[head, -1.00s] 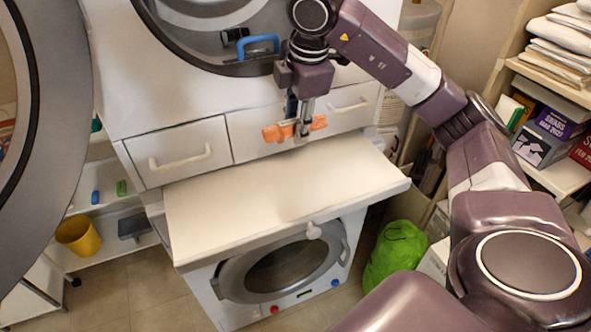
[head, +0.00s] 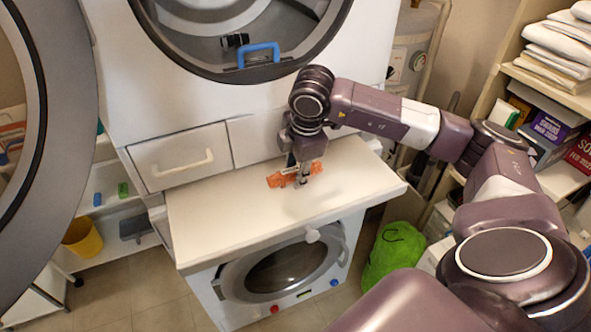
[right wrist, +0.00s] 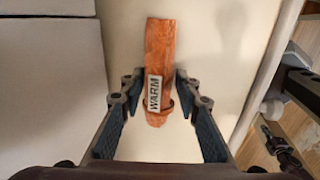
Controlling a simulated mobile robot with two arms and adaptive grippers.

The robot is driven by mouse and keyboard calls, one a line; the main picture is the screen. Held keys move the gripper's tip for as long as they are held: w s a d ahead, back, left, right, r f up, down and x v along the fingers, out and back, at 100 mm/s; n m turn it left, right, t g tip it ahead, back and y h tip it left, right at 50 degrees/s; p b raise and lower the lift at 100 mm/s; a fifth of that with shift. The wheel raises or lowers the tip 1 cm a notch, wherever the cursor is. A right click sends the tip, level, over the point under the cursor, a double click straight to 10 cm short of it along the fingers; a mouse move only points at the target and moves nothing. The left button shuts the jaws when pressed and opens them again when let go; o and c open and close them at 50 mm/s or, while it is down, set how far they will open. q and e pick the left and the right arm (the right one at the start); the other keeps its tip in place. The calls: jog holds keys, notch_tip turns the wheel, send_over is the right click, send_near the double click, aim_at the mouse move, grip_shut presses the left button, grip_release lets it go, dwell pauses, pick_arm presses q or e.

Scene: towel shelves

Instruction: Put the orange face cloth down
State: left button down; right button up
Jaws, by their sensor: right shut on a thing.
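The orange face cloth (head: 277,180) is at the white worktop, right of its middle and near the drawers; I cannot tell whether it touches the surface. My right gripper (head: 303,182) points down and is shut on the cloth. In the right wrist view the cloth (right wrist: 159,48) is a narrow folded strip with a white "WARM" label, between the fingers of the right gripper (right wrist: 158,88). The white worktop (head: 230,218) is otherwise bare. My left gripper is not in view.
White drawers (head: 180,160) rise behind the worktop, below an open dryer drum with a blue-handled item (head: 258,55). A washing machine (head: 285,268) stands underneath. A green bag (head: 395,255) is on the floor at right. Shelves with folded towels (head: 562,40) stand at far right.

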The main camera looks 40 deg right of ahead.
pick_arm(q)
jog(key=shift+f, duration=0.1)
pick_arm(e)
jog(key=shift+f, duration=0.1)
jog(key=shift+f, duration=0.1)
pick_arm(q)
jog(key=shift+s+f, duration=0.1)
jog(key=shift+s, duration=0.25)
pick_arm(e)
jog(key=o, duration=1.2)
jog(key=shift+c, duration=0.2)
jog(key=shift+r, duration=0.35)
pick_arm(q)
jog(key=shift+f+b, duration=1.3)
jog(key=shift+b, duration=0.15)
pick_arm(e)
jog(key=v, duration=1.1)
jog(key=shift+r, duration=0.45)
